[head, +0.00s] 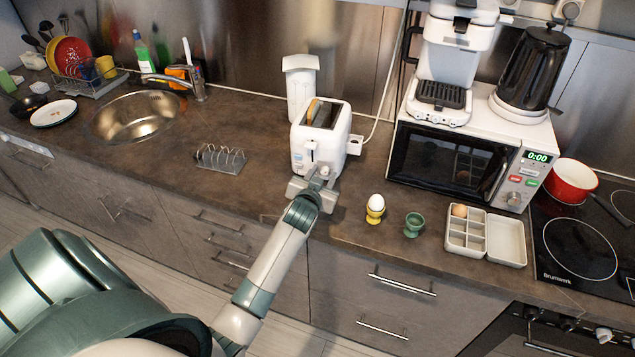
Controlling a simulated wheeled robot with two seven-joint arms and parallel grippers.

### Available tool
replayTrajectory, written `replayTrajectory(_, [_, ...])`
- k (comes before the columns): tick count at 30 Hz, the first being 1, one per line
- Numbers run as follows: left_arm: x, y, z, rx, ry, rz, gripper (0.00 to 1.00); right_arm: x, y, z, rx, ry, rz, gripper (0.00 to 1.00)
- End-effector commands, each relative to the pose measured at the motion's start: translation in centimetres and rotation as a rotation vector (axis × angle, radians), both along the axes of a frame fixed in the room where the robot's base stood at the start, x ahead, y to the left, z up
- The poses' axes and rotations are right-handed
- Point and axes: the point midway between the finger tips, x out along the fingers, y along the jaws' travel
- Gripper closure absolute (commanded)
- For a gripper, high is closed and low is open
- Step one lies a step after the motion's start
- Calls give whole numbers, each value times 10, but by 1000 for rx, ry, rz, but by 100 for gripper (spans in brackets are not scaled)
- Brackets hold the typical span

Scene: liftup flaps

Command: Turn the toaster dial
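The white toaster (337,131) stands on the dark counter, with a slice of bread showing in its top slot. Its front, with a lever, faces me. The dial is on the lower right of the front, largely hidden by my gripper. My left gripper (324,174) is right at the toaster's lower front, at the dial's place. Whether it touches the dial, and whether its fingers are open or shut, is too small to tell. My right gripper does not show.
A toast rack (220,158) stands left of the toaster. A yellow egg cup (375,210) with an egg, a green egg cup (414,224) and an egg box (466,231) stand to the right. A microwave (449,160) is behind them. The sink (138,113) is at the left.

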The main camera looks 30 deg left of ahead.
Motion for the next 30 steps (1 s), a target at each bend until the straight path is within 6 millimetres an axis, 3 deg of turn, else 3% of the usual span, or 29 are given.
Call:
replayTrajectory(11, [-26, -10, 7, -2, -1, 0, 63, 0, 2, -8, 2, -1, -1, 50])
replayTrajectory(30, [-123, -44, 40, -1, -1, -1, 63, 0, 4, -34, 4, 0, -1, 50])
